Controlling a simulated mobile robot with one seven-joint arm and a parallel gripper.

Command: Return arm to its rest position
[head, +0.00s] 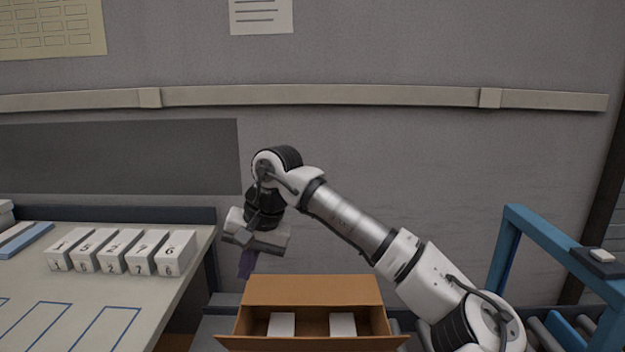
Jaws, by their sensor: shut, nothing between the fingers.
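My arm reaches in from the lower right, bent over toward the middle of the head view. My gripper (246,264) points down, a little above and to the left of the open cardboard box (312,291). Its fingers are dark and small in this view, and I see nothing held in them. It is shut. It stands clear of the box, between the box and the table on the left.
Several white numbered blocks (117,252) stand in a row on the left table (165,295), which has blue outlines. Two pale items (281,325) lie in the box. Rollers and a blue frame (513,245) are at right. A grey wall (400,150) stands behind.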

